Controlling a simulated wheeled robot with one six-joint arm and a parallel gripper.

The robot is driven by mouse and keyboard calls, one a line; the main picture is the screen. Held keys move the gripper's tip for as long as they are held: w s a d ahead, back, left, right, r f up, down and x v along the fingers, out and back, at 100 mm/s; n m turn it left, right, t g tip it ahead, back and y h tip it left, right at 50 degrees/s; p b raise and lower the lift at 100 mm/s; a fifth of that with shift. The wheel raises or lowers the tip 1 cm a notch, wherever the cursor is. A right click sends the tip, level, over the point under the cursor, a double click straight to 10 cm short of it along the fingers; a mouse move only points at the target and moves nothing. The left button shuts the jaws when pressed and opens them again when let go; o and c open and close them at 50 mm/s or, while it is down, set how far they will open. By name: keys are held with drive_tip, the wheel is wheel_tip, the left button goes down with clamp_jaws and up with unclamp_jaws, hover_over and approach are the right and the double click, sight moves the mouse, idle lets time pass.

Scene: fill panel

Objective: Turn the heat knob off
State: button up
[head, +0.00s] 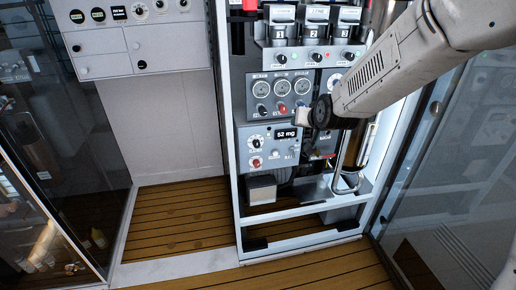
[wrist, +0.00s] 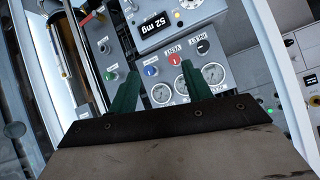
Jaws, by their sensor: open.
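The grey instrument panel (head: 272,133) stands in the white rack, with a "52 mg" display (head: 287,133). Left of the display are a dark knob on a white dial (head: 255,141) and a red knob (head: 256,162) below it. Labels are too small to tell which knob is heat. My gripper (wrist: 158,70) is open and empty, facing the panel; its fingers are unclear in the head view.
Three dispenser-like units (head: 315,28) stand above the gauges. A bent metal pipe (head: 345,175) is at lower right. Glass doors (head: 455,170) flank the rack on the right. The wooden floor (head: 180,215) is clear at left.

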drive_tip(key=w+a+f+t, duration=0.3)
drive_tip(key=w+a+f, duration=0.4)
drive_tip(key=f, duration=0.2)
drive_tip(key=t+y, duration=0.2)
drive_tip(key=t, duration=0.2)
approach(257, 145)
drive_tip(key=x, duration=0.8)
drive_tip(key=shift+w, duration=0.3)
drive_tip(key=c, duration=1)
